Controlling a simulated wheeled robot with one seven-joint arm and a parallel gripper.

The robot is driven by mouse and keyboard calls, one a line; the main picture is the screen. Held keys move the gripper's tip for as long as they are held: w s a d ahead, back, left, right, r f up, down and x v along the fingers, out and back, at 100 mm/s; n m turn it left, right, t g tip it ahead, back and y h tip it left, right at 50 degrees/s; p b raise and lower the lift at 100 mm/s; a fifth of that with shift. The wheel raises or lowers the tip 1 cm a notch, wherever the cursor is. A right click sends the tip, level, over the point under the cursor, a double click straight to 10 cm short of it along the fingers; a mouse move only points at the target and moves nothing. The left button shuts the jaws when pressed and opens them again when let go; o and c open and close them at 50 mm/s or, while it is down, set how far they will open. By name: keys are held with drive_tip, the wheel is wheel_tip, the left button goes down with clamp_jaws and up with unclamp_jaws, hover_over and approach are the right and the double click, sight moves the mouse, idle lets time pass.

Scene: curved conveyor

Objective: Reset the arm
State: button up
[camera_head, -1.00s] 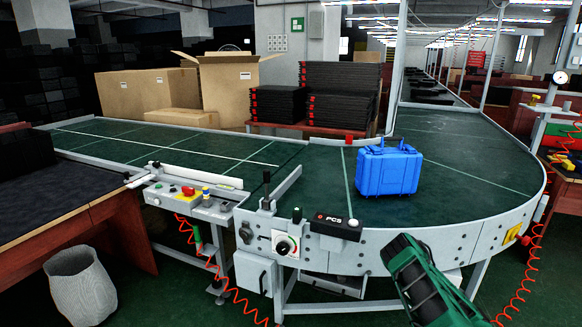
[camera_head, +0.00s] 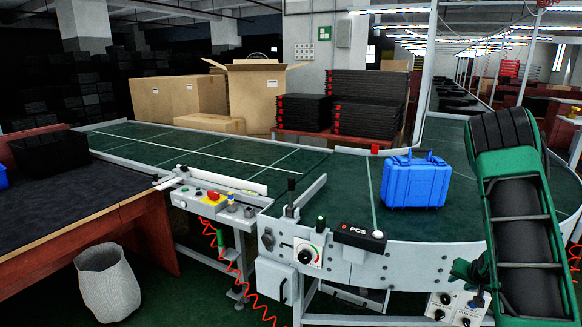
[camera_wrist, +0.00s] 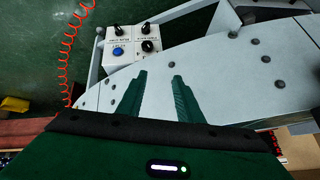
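My arm (camera_head: 515,220), green and black, is raised at the right of the head view. It stands in front of the conveyor's curved end. My gripper (camera_wrist: 160,75) shows in the wrist view as two green fingers, spread apart with nothing between them. They are over the conveyor's pale side panel (camera_wrist: 235,80). In the head view only a small green part shows at the arm's lower left, and its fingers cannot be made out.
A blue case (camera_head: 415,182) stands on the green conveyor belt (camera_head: 345,210), left of my arm. A control box with knobs (camera_wrist: 133,45) is near the fingers. Cardboard boxes (camera_head: 255,95) and black stacked trays (camera_head: 365,105) stand behind. A white bin (camera_head: 107,283) is at lower left.

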drive_tip(key=s+a+r+n+g+y, duration=0.1)
drive_tip(key=s+a+r+g, duration=0.1)
drive_tip(key=s+a+r, duration=0.55)
drive_tip(key=s+a+r+g+y, duration=0.15)
drive_tip(key=s+a+r, duration=0.25)
drive_tip(key=s+r, duration=0.55)
drive_tip(key=s+a+r+g, duration=0.1)
drive_tip(key=s+a+r, duration=0.1)
drive_tip(key=s, duration=0.5)
drive_tip(key=s+a+r+g, duration=0.1)
drive_tip(key=s+a+r, duration=0.2)
drive_tip(key=s, duration=0.4)
drive_tip(key=s+a+r+g, duration=0.1)
drive_tip(key=s+a+r, duration=0.2)
drive_tip(key=s, duration=0.4)
drive_tip(key=shift+s+a+n, duration=0.25)
drive_tip(key=shift+a+n, duration=0.05)
drive_tip(key=shift+a, duration=0.5)
drive_tip(key=shift+g+y, duration=0.25)
drive_tip(key=shift+w+f, duration=0.2)
drive_tip(key=shift+w, duration=0.4)
